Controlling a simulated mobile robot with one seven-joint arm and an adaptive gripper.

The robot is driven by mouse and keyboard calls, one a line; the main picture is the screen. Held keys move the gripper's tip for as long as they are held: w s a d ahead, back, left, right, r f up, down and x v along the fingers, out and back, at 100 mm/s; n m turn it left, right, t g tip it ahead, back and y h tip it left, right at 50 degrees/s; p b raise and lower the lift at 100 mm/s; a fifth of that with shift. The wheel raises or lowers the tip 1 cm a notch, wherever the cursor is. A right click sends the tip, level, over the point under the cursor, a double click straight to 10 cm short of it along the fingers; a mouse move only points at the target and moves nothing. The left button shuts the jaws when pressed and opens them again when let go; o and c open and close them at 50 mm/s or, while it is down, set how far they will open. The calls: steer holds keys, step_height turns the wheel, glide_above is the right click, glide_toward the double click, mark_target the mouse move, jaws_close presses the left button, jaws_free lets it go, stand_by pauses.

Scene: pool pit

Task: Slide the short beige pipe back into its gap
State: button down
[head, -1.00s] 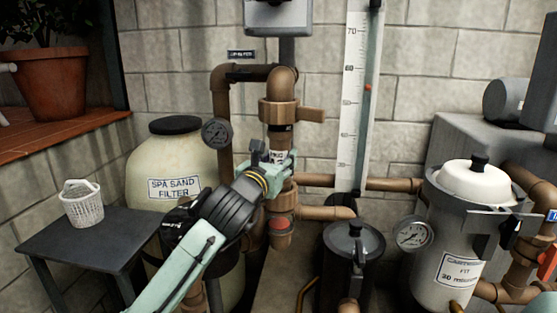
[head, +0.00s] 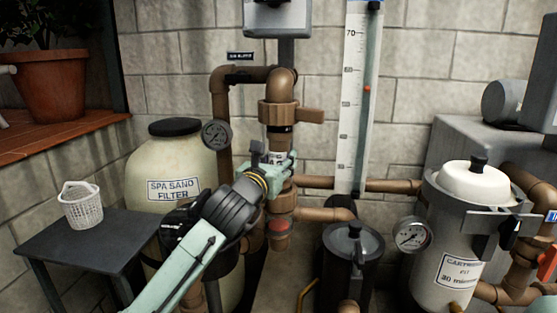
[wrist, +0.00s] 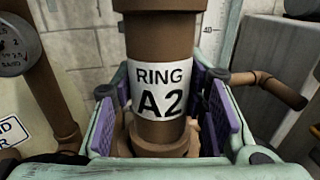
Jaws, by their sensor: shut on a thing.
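A short beige-brown pipe with a white "RING A2" label (wrist: 160,92) stands upright between the purple pads of my gripper (wrist: 162,118). In the head view my gripper (head: 272,160) is shut around the pipe, below the large brown union collar (head: 279,114) of the vertical line. The pipe (head: 280,140) shows only in part there, as the fingers cover much of it. It looks in line with the vertical line. I cannot tell whether its ends are fully seated. A lower brown fitting with a red band (head: 280,227) is under my gripper.
A pressure gauge (head: 216,134) and a brown side pipe (head: 220,95) stand close on the left. A scale tube (head: 356,100) is behind on the right. The sand filter (head: 160,165), a black lidded pot (head: 354,250) and the cartridge filter (head: 455,240) crowd around. A dark table (head: 95,240) holds a white basket (head: 82,206).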

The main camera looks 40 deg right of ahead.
steer(key=shift+w+d+f, duration=0.15)
steer(key=shift+w+f, duration=0.2)
steer(key=shift+f, duration=0.25)
steer(key=shift+w+d+f, duration=0.15)
steer(key=shift+d+f, duration=0.05)
steer(key=c, duration=1.3)
jaws_free()
steer(key=shift+c, duration=0.2)
steer(key=shift+o, duration=0.6)
steer(key=shift+w+d+f, duration=0.1)
steer(key=shift+w+d, duration=0.05)
steer(key=o, duration=0.3)
steer(key=shift+r, duration=0.25)
steer(key=shift+o, duration=0.6)
steer(key=shift+s, duration=0.25)
